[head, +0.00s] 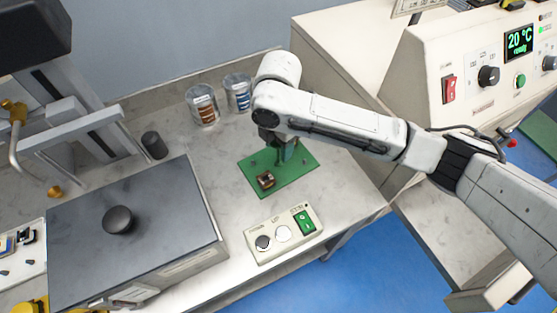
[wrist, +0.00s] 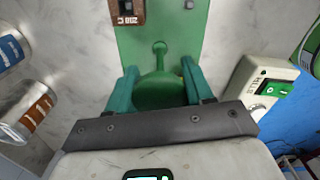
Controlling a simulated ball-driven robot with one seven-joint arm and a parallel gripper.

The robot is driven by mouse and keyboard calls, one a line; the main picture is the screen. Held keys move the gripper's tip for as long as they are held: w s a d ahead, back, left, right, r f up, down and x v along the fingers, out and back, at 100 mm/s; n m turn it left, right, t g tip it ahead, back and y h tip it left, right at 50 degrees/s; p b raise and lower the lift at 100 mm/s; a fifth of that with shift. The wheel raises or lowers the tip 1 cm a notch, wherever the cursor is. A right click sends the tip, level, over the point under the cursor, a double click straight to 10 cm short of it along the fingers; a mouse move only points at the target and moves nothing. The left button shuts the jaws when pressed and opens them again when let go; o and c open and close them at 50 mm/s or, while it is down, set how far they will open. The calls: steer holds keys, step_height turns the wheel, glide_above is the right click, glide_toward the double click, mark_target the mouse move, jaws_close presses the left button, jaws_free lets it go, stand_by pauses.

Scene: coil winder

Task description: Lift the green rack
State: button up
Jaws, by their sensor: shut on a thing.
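The green rack (head: 303,178) is a flat green plate on or just above the grey bench top; I cannot tell if there is a gap beneath it. A small brown and silver part (head: 265,180) sits on its left side, and it also shows at the top of the wrist view (wrist: 131,11). My gripper (head: 283,152) is over the back middle of the rack, pointing down. In the wrist view, the two teal fingers of my gripper (wrist: 159,88) are closed on the round green grip of the rack (wrist: 158,91). The arm hides part of the rack's back.
Two labelled cans (head: 203,106) (head: 238,94) stand behind the rack to the left. A control box (head: 284,234) with a green switch lies in front. A dark-topped box with a knob (head: 165,220) is at left. A large beige cabinet (head: 345,50) stands at right.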

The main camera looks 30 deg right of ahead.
jaws_close()
steer(key=shift+r, duration=0.2)
